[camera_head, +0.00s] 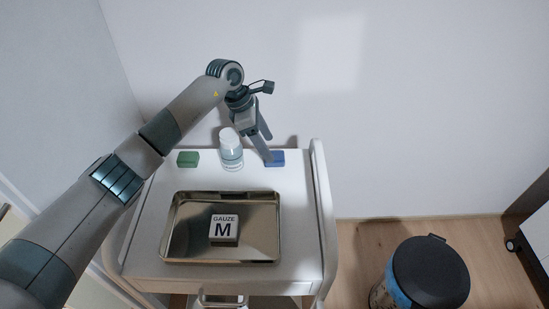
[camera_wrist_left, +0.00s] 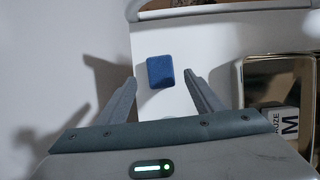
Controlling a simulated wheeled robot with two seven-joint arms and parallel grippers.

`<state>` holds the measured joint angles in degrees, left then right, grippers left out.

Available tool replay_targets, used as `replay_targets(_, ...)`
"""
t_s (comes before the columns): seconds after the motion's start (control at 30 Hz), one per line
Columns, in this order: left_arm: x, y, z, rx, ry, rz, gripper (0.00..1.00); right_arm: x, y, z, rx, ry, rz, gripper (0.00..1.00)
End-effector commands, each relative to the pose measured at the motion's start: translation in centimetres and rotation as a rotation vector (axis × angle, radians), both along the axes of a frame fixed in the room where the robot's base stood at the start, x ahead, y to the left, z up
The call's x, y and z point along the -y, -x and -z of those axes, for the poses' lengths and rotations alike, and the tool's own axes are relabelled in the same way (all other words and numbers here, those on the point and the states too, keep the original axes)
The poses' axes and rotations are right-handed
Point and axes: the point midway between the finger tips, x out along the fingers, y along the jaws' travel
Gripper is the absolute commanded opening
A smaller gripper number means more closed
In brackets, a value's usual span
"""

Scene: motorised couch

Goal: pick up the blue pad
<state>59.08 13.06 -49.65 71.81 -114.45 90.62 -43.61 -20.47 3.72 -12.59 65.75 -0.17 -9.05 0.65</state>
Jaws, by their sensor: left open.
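The blue pad (camera_head: 277,159) lies on the white cart top near its back right corner. In the left wrist view the blue pad (camera_wrist_left: 160,71) lies ahead of the fingertips and between their lines. My left gripper (camera_head: 268,148) points down over the back of the cart, with its fingers close to the pad in the head view. In the left wrist view my left gripper (camera_wrist_left: 160,84) is open, with nothing between its fingers. I cannot tell whether a finger touches the pad. My right gripper is not in view.
A clear bottle with a white cap (camera_head: 230,150) stands left of the gripper, and a green block (camera_head: 188,158) lies farther left. A metal tray (camera_head: 180,243) in front holds a gauze box (camera_head: 224,229). A cart rail (camera_head: 325,215) runs along the right. A bin (camera_head: 430,272) stands on the floor.

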Motion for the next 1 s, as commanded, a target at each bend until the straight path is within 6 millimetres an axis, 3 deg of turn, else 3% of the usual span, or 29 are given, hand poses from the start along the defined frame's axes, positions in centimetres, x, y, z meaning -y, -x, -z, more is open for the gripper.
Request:
replay_targets(0.2,1.0,0.2,2.1,-0.006,0.001,-0.001,0.61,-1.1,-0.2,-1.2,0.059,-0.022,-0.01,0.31)
replay_targets(0.4,1.6,0.1,4.0,-0.002,0.0,-0.001,0.61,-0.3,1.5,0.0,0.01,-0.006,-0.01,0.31)
replay_targets(0.9,1.6,0.0,4.3,0.001,0.0,-0.001,0.61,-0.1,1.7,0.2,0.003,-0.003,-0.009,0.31)
replay_targets(0.93,1.6,0.0,4.3,0.001,0.0,-0.001,0.59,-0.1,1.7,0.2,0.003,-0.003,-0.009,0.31)
replay_targets(1.0,1.6,0.0,4.3,0.001,0.0,-0.001,0.42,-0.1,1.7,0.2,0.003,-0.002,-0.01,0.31)
